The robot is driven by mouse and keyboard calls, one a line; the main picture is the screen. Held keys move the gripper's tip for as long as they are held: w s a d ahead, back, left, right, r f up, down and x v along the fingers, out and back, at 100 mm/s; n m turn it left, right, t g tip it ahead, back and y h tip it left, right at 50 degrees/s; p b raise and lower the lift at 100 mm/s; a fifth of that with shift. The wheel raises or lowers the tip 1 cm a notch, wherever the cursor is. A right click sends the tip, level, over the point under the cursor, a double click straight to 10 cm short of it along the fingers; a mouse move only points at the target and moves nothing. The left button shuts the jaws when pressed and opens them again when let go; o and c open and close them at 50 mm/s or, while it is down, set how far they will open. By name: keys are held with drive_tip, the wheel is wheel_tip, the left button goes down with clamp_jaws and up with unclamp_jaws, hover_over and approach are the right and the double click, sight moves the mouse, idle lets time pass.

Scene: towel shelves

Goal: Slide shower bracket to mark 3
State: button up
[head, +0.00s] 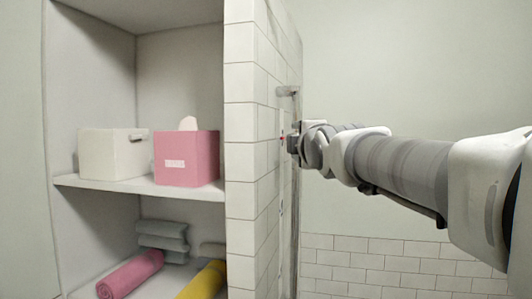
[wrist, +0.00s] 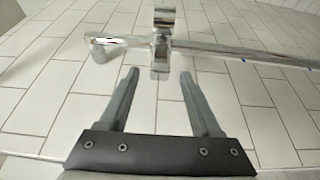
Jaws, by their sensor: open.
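The chrome shower bracket (wrist: 161,42) sits on a chrome rail (wrist: 225,52) in the wrist view, near the rail's left end. Small blue marks show on the rail to the right of the bracket; their numbers cannot be read. My gripper (wrist: 160,76) is open and empty, its two fingers pointing at the bracket with a small gap before it. In the head view my gripper (head: 291,143) is at the tiled wall's side face, beside the upright rail. The bracket cannot be made out there.
The tiled partition (head: 250,150) stands left of my arm. A rail mount (head: 287,91) juts out above my gripper.

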drive_tip(key=s+d+b, duration=0.1)
drive_tip(key=s+b, duration=0.2)
drive_tip(key=s, duration=0.9)
drive_tip(key=s+d+f+m+g, duration=0.1)
drive_tip(key=s+f+m+g, duration=0.3)
drive_tip(key=f, duration=0.8)
drive_tip(key=s+d+f+m+g, duration=0.1)
drive_tip(key=s+f+m+g, duration=0.3)
drive_tip(key=s+f+m, duration=0.4)
drive_tip(key=s+d+f+m+g+h, duration=0.1)
drive_tip(key=s+f+m+g, duration=0.3)
drive_tip(key=f, duration=1.3)
drive_tip(key=s+m, duration=0.2)
drive_tip(key=m, duration=0.1)
drive_tip(key=shift+s+d, duration=0.25)
drive_tip(key=shift+c, duration=1.2)
drive_tip(key=shift+a, duration=0.1)
